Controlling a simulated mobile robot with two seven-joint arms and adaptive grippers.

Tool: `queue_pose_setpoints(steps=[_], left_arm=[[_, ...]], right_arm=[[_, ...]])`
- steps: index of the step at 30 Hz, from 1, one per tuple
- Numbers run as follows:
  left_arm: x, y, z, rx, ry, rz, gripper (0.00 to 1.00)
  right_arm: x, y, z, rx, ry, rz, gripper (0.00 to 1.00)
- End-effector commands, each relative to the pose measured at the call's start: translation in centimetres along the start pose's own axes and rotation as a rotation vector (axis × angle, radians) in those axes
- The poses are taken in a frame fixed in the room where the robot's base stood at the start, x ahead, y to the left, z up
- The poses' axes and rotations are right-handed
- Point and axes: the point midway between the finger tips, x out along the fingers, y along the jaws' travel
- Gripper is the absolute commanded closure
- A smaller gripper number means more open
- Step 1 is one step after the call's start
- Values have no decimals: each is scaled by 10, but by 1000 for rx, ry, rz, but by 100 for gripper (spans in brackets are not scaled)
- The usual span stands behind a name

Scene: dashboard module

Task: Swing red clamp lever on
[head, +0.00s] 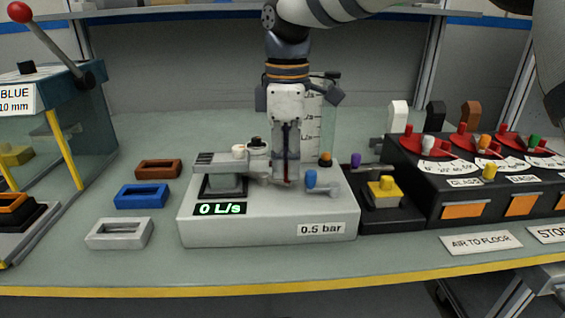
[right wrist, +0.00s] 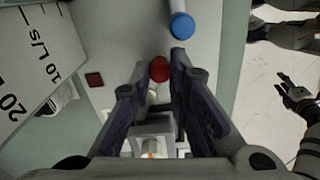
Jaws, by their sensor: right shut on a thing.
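The red clamp lever shows as a round red tip (right wrist: 159,69) between my fingertips in the right wrist view. In the head view my fingers mostly hide the lever. My right gripper (head: 286,180) points straight down over the grey test unit (head: 270,232), and its fingers are closed on the lever; it also shows in the right wrist view (right wrist: 160,85). The unit's display (head: 220,208) reads 0 L/s and its label (head: 321,229) reads 0.5 bar. A dark gripper-like shape, seemingly my left gripper (right wrist: 293,95), is over the floor in the right wrist view, its jaws unclear.
A blue knob (head: 311,179) stands right of my gripper, and a clear graduated cylinder (head: 315,115) behind it. Brown, blue and white frames (head: 119,233) lie to the left. A black yellow-topped block (head: 390,215) and a control console (head: 470,165) stand right.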

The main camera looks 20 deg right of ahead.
Motion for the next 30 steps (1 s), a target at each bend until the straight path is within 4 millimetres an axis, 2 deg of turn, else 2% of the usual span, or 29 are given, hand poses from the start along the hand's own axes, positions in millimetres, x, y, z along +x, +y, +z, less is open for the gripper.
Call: queue_pose_setpoints(steps=[6, 15, 30], left_arm=[[2, 0, 2, 0, -6, 0, 60], [4, 0, 4, 0, -16, -1, 60], [6, 0, 5, 0, -21, -1, 60]], right_arm=[[0, 8, 1, -182, 2, 0, 100], [1, 16, 2, -365, 2, 0, 100], [0, 20, 2, -462, 0, 1, 100]])
